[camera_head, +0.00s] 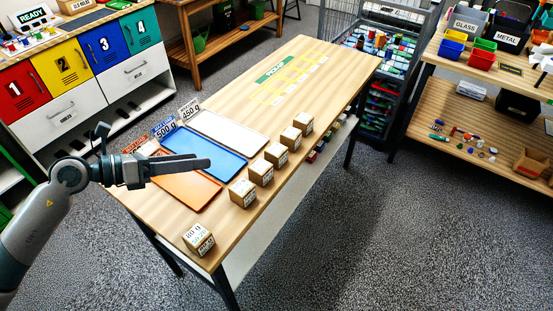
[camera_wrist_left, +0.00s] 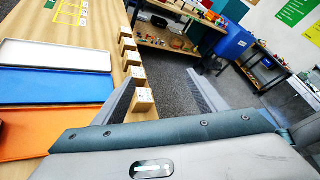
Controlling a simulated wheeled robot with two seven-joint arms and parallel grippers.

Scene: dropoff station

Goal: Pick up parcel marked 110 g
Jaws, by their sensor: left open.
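Several small brown cardboard parcels stand in a row along the table's right edge in the head view. The nearest parcel (camera_head: 198,240) has a label that seems to read 80 g. Others are a parcel (camera_head: 243,193), one behind it (camera_head: 261,172), and a far one (camera_head: 303,123). I cannot read 110 g on any of them. My left gripper (camera_head: 205,163) is open and empty, above the orange and blue trays, left of the row. In the left wrist view, the gripper (camera_wrist_left: 160,85) points along the table edge, with a parcel (camera_wrist_left: 144,102) beyond its left finger.
A yellow-marked grid (camera_head: 290,82) is farther back. The tabletop's far right end is clear.

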